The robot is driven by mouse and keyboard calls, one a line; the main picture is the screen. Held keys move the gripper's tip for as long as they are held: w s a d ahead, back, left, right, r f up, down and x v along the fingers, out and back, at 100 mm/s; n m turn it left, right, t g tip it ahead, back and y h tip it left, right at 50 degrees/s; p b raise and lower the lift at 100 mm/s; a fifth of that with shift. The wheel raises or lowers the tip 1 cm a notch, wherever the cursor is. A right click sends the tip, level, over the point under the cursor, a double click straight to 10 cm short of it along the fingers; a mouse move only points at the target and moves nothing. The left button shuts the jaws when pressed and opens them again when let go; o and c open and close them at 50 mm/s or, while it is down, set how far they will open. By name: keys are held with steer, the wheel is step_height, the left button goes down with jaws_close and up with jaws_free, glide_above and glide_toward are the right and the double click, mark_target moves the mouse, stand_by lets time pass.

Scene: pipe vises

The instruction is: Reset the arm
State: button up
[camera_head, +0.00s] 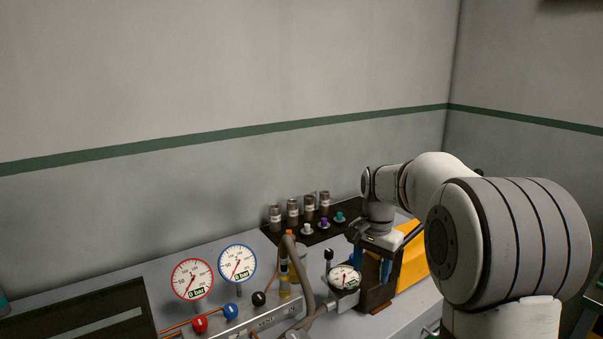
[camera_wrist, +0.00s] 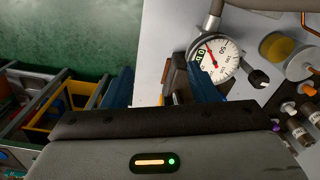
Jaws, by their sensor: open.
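My arm reaches in from the right in the head view. My gripper (camera_head: 372,263) points down over the right part of the bench, with its two blue fingers apart. In the wrist view the gripper (camera_wrist: 161,86) is open, and I see nothing held in it. A dark block-like fixture (camera_head: 377,292) stands just below the fingers; whether they touch it I cannot tell. A round white dial gauge (camera_head: 344,277) sits just left of the gripper; it also shows beside the right finger in the wrist view (camera_wrist: 216,60).
Red-rimmed (camera_head: 192,279) and blue-rimmed (camera_head: 237,263) gauges stand left, above valve knobs. Several brown cylinders (camera_head: 293,212) and coloured caps (camera_head: 323,223) stand on a dark mat at the back. A yellow bin (camera_head: 413,262) is right of the gripper. The wall rises behind.

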steer(key=s+f+n+t, duration=0.1)
steer(key=s+n, duration=0.7)
steer(key=s, duration=1.8)
steer(key=shift+s+a+f+t, duration=0.25)
steer(key=shift+s+a+t, duration=0.1)
steer(key=shift+t, duration=0.45)
